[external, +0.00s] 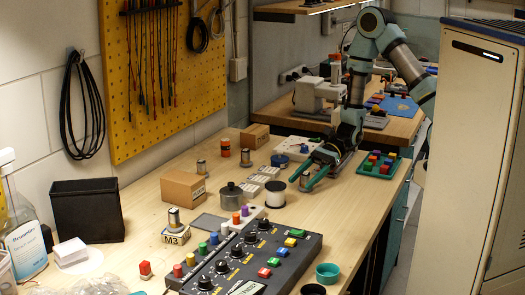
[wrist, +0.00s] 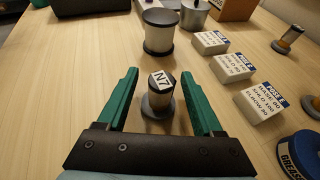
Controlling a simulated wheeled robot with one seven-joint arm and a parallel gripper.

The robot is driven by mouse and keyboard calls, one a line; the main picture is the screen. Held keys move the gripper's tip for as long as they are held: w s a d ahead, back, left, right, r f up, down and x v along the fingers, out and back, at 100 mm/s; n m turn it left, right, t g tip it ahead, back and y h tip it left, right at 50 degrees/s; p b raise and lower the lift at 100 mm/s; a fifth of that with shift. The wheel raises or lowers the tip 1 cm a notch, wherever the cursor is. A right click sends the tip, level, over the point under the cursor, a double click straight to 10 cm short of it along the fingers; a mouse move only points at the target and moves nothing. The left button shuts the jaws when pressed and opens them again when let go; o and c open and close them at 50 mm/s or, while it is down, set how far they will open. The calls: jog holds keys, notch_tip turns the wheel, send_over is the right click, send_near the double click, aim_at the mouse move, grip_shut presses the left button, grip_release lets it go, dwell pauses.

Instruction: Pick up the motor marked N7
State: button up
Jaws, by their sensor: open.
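The motor marked N7 (wrist: 160,98) stands on the bench in the wrist view, a short metal cylinder on a dark round base with a white N7 label at its top. My gripper (wrist: 159,74) is open and empty, with one green finger to the left of the motor and one to the right. Clear gaps show on both sides, and neither finger appears to touch it. I cannot tell exactly how high the fingers are relative to the motor. In the external view my gripper (external: 308,177) is low over the bench, and I cannot make out the N7 motor there.
A white spool with dark ends (wrist: 158,32) stands just beyond the motor. Several small labelled white boxes (wrist: 232,67) line the right, with a blue grease tin (wrist: 305,150) nearer. Another motor (wrist: 288,40) stands far right. The M3 motor (external: 175,220) stands near the control panel (external: 250,262).

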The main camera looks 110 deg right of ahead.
jog(key=shift+x, duration=1.1)
grip_shut()
